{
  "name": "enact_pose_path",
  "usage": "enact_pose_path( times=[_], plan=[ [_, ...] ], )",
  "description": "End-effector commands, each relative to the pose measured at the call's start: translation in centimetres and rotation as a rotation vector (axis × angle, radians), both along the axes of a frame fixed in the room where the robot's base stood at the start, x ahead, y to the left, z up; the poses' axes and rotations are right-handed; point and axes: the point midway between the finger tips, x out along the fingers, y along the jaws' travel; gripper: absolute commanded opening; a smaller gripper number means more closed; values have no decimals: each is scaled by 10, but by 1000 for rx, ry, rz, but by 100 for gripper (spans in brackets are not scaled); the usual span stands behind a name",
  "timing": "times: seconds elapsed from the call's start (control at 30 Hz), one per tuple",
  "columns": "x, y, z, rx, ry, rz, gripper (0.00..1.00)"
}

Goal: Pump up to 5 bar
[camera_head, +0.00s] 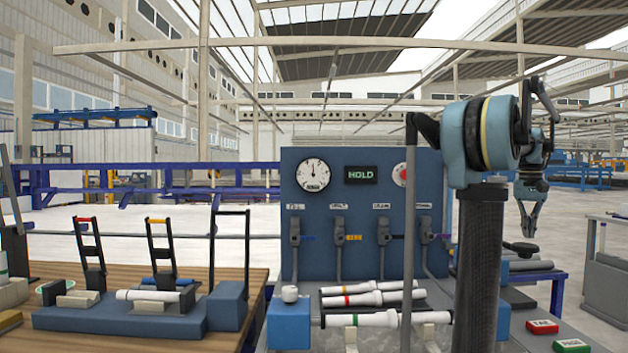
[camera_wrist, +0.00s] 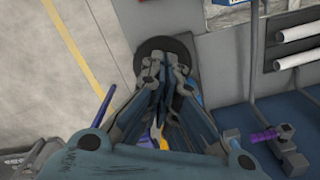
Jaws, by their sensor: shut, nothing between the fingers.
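A blue panel (camera_head: 350,262) carries a round white gauge (camera_head: 313,175), a display reading HOLD (camera_head: 361,175) and a red button (camera_head: 403,174). The gauge needle seems to point upward; its numbers are too small to read. My gripper (camera_head: 528,236) points down, right of the panel, shut and empty. In the wrist view its fingertips (camera_wrist: 166,68) are together over a dark round pad (camera_wrist: 147,47); contact cannot be told.
White pipes (camera_head: 368,298) lie on a rack before the panel. A red block (camera_head: 542,327) and a green block (camera_head: 572,345) sit at lower right.

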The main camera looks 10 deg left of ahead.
Motion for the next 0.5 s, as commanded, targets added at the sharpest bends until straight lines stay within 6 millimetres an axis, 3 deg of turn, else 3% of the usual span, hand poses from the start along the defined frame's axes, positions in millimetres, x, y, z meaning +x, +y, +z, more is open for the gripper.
enact_pose_path(
  times=[0.5],
  plan=[
    [0,0,48,0,0,0,0]
  ],
)
